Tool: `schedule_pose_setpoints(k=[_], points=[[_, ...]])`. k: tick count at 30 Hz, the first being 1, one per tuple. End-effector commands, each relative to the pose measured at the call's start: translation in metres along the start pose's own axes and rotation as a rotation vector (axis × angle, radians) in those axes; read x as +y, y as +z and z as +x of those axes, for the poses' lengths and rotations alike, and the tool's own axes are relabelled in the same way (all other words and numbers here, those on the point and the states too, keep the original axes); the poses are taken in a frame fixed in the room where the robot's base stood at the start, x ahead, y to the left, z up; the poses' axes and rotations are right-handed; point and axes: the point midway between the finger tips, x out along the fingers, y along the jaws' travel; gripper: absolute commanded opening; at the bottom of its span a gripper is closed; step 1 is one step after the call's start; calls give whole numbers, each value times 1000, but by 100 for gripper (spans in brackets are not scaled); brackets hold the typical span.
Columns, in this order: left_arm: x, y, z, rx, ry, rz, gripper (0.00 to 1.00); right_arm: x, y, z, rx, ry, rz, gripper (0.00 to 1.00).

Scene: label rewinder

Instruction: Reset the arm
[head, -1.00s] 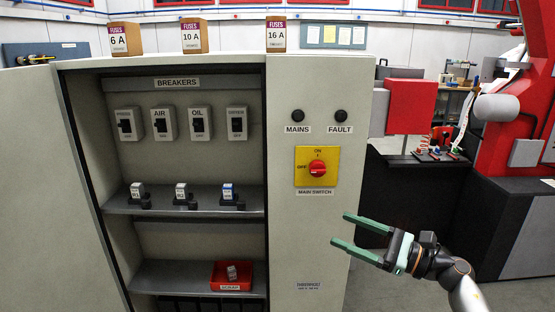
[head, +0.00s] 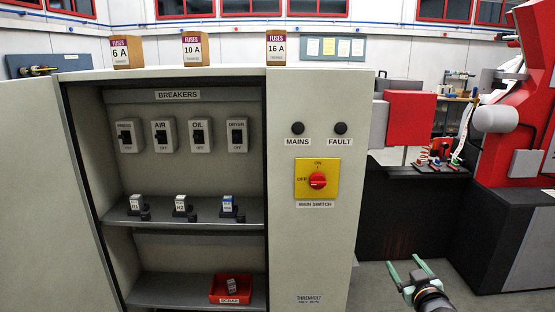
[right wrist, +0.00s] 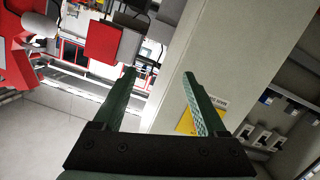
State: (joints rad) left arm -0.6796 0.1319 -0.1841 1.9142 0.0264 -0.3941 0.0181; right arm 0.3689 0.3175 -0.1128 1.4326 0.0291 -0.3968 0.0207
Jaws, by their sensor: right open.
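My right gripper (head: 408,269) is low at the right in the head view, beside the cabinet's right side and in front of the dark machine base. Its two green fingers are apart and nothing is between them. In the right wrist view the open fingers (right wrist: 162,82) point towards the cabinet's edge and the machine beyond. My left gripper does not show. The grey cabinet (head: 325,245) stands open, with a yellow main switch panel (head: 303,180) and its red knob (head: 317,180).
Inside the cabinet are several breakers (head: 163,135), a shelf with three small relays (head: 181,204) and a red scrap bin (head: 231,298) holding a small part. Three fuse boxes (head: 194,50) stand on top. A red and black machine (head: 510,95) is at the right. Floor (head: 370,290) shows between.

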Motion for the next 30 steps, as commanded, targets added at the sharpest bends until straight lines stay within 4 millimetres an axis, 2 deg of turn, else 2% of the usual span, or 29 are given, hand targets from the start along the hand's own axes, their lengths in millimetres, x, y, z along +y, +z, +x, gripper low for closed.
schedule_pose_setpoints(k=[1,5,8,12,15,18,22,25,30], points=[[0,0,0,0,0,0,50,-17,23,-11,-29,-25,3,74],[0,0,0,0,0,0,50,-59,78,-46,-104,-90,17,74],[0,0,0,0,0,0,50,-94,123,-84,-171,-145,38,74],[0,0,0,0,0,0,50,-139,178,-150,-271,-218,77,74],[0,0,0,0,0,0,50,-166,209,-200,-342,-261,112,74],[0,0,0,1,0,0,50,-187,231,-248,-409,-296,147,74],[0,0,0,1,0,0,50,-205,247,-297,-476,-325,185,74],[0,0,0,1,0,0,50,-212,253,-320,-508,-336,204,74],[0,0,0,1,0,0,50,-216,256,-333,-526,-342,214,74]])
